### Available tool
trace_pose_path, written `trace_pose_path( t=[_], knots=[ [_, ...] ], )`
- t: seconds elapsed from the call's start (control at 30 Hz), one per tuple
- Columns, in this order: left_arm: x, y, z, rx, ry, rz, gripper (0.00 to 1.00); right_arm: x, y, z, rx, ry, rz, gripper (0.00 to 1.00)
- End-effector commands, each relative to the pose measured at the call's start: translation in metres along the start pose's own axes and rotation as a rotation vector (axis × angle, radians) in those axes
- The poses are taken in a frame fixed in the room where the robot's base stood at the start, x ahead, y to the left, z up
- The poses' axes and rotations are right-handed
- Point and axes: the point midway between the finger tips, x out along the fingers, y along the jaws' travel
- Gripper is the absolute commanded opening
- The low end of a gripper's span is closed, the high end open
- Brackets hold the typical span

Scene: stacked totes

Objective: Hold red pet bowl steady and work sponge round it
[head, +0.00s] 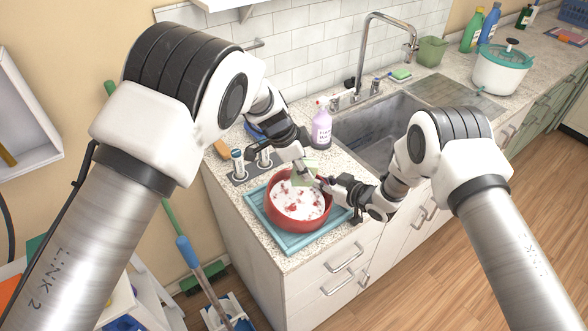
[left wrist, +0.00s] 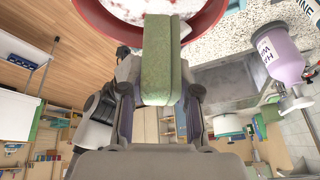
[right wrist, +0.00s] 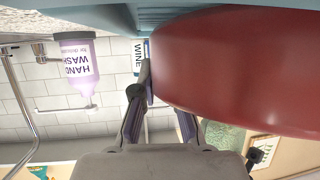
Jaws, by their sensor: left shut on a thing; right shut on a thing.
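The red pet bowl (head: 298,222) stands on a blue tray (head: 283,240) on the counter, its inside mostly covered in white with red patches. My left gripper (head: 303,165) is shut on a green sponge (head: 306,175) at the bowl's far rim. In the left wrist view the sponge (left wrist: 162,60) sits between the fingers, overlapping the bowl's rim (left wrist: 208,18). My right gripper (head: 326,181) is shut on the bowl's wall at its right far side. In the right wrist view the red wall (right wrist: 240,70) fills much of the picture and partly hides one finger.
A purple hand wash bottle (head: 321,128) stands behind the bowl, beside the sink (head: 372,130). Bottles in a grey holder (head: 240,164) stand left of it. Another green sponge (head: 400,74) lies by the tap (head: 385,40). A white pot (head: 502,70) stands far right.

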Motion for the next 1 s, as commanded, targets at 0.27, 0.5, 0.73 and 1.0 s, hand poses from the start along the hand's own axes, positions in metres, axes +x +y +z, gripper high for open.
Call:
trace_pose_path(
  t=[0.27, 0.5, 0.73, 1.0],
  knots=[
    [0.005, 0.005, -0.004, 0.012, -0.008, 0.007, 0.03, 0.0, 0.0, -0.001, 0.0, 0.001, 0.0, 0.0],
    [0.005, 0.005, -0.004, 0.012, -0.008, 0.007, 0.03, 0.0, 0.0, -0.001, 0.0, 0.001, 0.0, 0.0],
    [0.012, 0.006, -0.001, 0.012, -0.008, 0.009, 0.03, 0.0, 0.0, -0.001, 0.0, 0.001, 0.0, 0.0],
    [0.019, 0.006, 0.002, 0.012, -0.008, 0.007, 0.03, 0.0, 0.0, -0.001, 0.0, 0.001, 0.0, 0.0]
  ],
)
